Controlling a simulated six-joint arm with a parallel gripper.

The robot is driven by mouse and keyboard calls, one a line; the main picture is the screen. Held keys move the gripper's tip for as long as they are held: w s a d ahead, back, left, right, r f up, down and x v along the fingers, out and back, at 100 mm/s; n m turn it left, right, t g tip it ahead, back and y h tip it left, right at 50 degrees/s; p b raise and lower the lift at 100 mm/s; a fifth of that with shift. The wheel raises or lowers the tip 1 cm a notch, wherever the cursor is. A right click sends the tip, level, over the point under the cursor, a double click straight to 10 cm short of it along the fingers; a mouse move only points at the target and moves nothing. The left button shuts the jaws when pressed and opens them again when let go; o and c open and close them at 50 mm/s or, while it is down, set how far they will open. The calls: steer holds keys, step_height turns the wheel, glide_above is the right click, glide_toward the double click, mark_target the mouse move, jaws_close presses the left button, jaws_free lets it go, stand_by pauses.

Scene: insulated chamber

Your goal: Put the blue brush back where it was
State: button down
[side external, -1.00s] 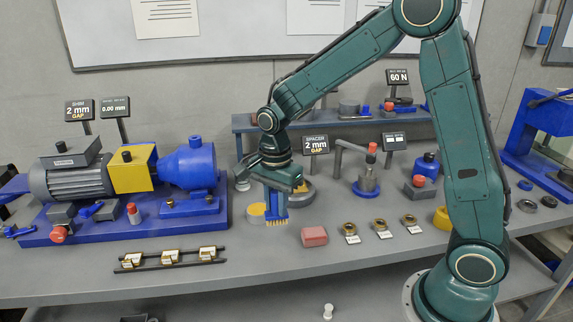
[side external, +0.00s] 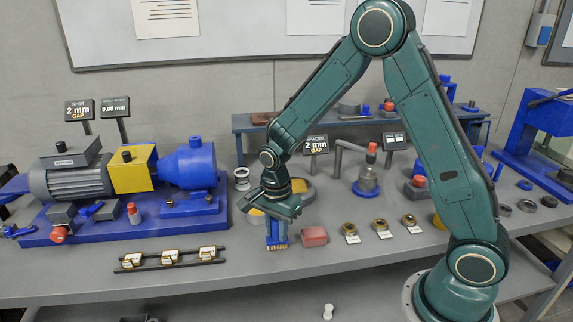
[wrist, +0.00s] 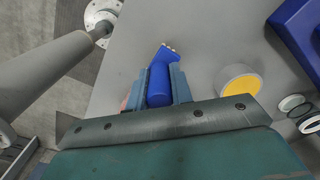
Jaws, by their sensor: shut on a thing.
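The blue brush (side external: 277,233) is upright with its pale bristles down, just above or at the bench top; I cannot tell whether they touch. My gripper (side external: 277,220) is shut on the brush from above. In the wrist view the blue brush (wrist: 159,80) sits between the two fingers of my gripper (wrist: 160,88), with its bristle end pointing away. A red block (side external: 314,236) lies close to the right of the brush in the side view.
A yellow-topped round piece (side external: 256,213) stands behind and left of the brush; it also shows in the wrist view (wrist: 240,85). Brass rings (side external: 380,226) lie to the right. A rack with brass pieces (side external: 170,258) lies front left. The bench front (side external: 300,264) is clear.

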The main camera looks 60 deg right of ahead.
steer(key=shift+f, duration=0.2)
steer(key=c, duration=1.2)
jaws_free()
steer(key=shift+c, duration=0.2)
steer(key=shift+r, duration=0.15)
step_height(320, 180, up, 11)
steer(key=shift+f, duration=0.2)
steer(key=shift+r, duration=0.7)
